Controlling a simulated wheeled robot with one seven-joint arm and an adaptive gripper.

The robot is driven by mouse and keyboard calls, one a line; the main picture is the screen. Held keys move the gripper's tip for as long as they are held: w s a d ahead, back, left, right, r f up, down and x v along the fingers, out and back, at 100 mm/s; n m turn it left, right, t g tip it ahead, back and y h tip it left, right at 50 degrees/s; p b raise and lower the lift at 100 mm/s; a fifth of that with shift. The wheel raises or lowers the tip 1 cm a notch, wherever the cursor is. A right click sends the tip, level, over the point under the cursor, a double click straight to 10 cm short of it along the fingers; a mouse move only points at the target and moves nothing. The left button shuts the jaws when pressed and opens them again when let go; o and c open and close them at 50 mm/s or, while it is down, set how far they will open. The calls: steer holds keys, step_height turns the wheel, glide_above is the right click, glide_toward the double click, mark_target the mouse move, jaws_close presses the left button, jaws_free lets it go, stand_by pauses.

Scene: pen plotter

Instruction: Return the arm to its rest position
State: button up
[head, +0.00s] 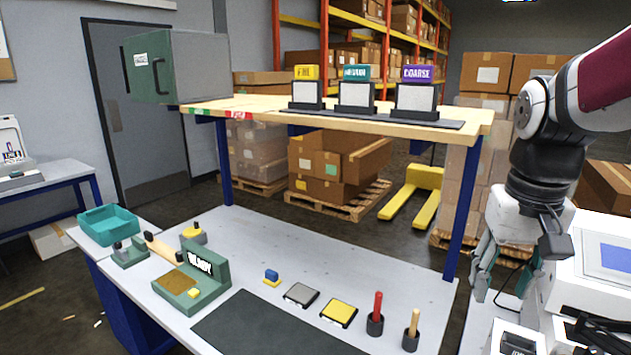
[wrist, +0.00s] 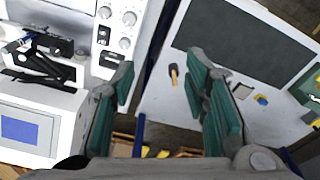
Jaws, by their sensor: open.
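My arm (head: 545,165) is at the right side of the head view, bent with the wrist pointing down. My gripper (head: 492,270) hangs at the right of the workbench (head: 250,235), beside a white instrument. In the wrist view my gripper (wrist: 167,95) shows two green-padded fingers spread apart. Nothing is between them. Below the gap are the bench's edge and the floor. The gripper's tips are partly hard to make out in the head view against the white equipment.
The white instrument (head: 600,262) with a blue screen stands close to my gripper. On the bench are a red-handled tool (head: 376,305), a wooden-handled tool (head: 412,325), a yellow pad (head: 339,312), a dark mat (head: 265,325) and a green READY fixture (head: 205,285). A blue post (head: 463,215) supports the shelf.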

steer(key=s+a+r+n+t, duration=0.1)
steer(key=s+a+n+t, duration=0.2)
steer(key=s+a, duration=0.6)
steer(key=shift+s+a+r+t+y, duration=0.15)
steer(key=shift+a+t+y, duration=0.15)
steer(key=shift+a+t, duration=0.35)
steer(key=shift+o, duration=0.3)
steer(key=shift+d, duration=0.15)
